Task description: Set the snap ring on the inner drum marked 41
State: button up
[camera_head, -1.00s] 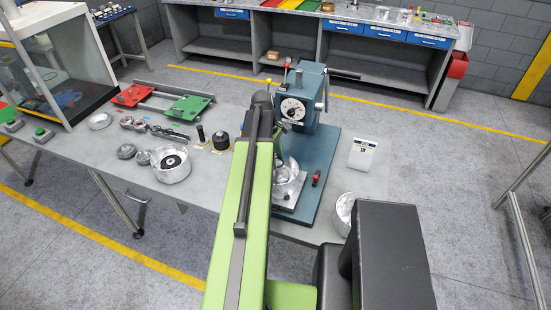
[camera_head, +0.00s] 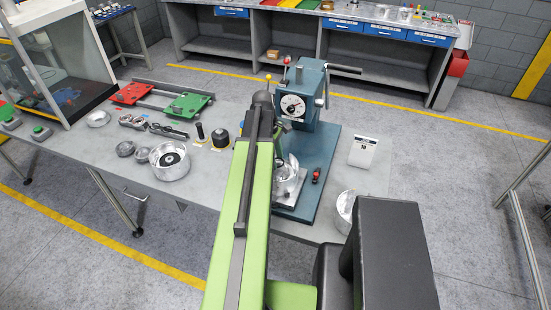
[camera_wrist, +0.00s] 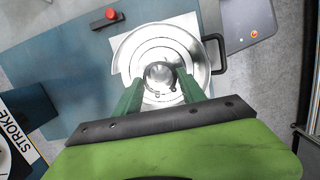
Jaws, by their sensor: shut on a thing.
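In the wrist view my gripper (camera_wrist: 160,82) reaches down over a silver drum (camera_wrist: 137,47), with its two green fingers a little apart. In the head view the drum (camera_head: 289,184) stands on the teal press, partly behind my arm. My fingers and the ring are hidden there. No 41 is legible on the drum.
The teal press (camera_head: 305,92) with its dial rises close beside my arm. A red button (camera_wrist: 111,14) is near the drum. A metal bowl (camera_head: 345,205) is at the front edge.

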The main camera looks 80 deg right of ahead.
dwell(0.4)
jog(key=o, duration=1.5)
jog(key=shift+r, duration=0.1)
notch_tip(320, 180, up, 9)
jog(key=p, duration=0.9)
